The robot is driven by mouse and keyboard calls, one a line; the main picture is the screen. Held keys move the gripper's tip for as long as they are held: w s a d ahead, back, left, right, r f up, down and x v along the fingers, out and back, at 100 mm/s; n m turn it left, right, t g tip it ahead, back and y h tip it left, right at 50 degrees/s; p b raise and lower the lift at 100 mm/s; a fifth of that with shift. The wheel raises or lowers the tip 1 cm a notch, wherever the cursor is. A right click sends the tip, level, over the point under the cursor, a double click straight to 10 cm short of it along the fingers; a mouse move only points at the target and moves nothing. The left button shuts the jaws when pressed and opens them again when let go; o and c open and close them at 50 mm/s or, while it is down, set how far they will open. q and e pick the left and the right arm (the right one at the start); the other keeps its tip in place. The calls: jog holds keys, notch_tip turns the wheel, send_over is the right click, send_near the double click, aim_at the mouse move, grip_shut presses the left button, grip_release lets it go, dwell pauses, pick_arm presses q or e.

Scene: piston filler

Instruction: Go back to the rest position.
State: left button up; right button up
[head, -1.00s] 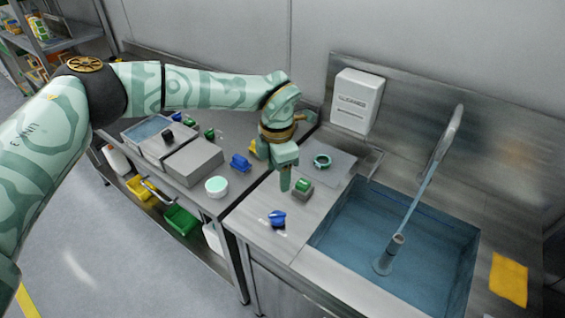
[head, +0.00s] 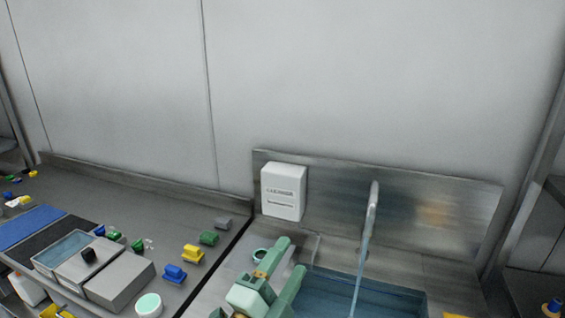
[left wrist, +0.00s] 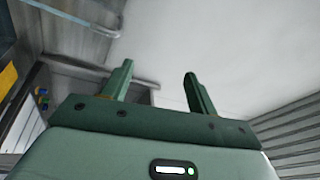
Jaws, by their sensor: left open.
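My left gripper (head: 293,254) shows at the bottom of the head view, in front of the sink. Its two green fingers are apart, with nothing held between them. In the left wrist view its fingers (left wrist: 158,72) stand open and empty against a pale, plain surface. Most of my left arm is out of the head view. My right gripper is not in view.
The sink (head: 390,290) with its running tap (head: 373,208) lies to the right. A white dispenser (head: 284,192) hangs behind. On the left counter are a grey box (head: 120,280), a white tub (head: 149,305), a blue piece (head: 174,274) and a yellow piece (head: 193,253).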

pick_arm(q)
jog(key=s+a+f+n+g+y, duration=0.2)
jog(key=a+f+n+y, duration=0.35)
jog(key=a, duration=0.35)
jog(key=s+a+f+n+g+y, duration=0.2)
jog(key=a+f+n+y, duration=0.4)
jog(key=a, duration=0.3)
jog(key=s+a+f+n+g+y, duration=0.2)
jog(key=s+a+f+g+y, duration=0.2)
jog(key=s+a+f+g, duration=0.7)
jog(key=s+d+f+h, duration=0.2)
jog(key=s+f, duration=0.2)
jog(key=f, duration=0.9)
jog(key=s+d+f+h, duration=0.1)
jog(key=s+f, duration=0.4)
jog(key=f, duration=0.7)
jog(key=s+f+n+g+h, duration=0.1)
jog(key=s+f+n+g, duration=0.1)
jog(key=s+f, duration=1.3)
jog(key=s+n, duration=0.1)
jog(key=s, duration=0.3)
jog(key=shift+s+f+h, duration=0.15)
jog(key=shift+s+h, duration=0.05)
jog(key=shift+h, duration=0.15)
jog(key=shift+n, duration=0.25)
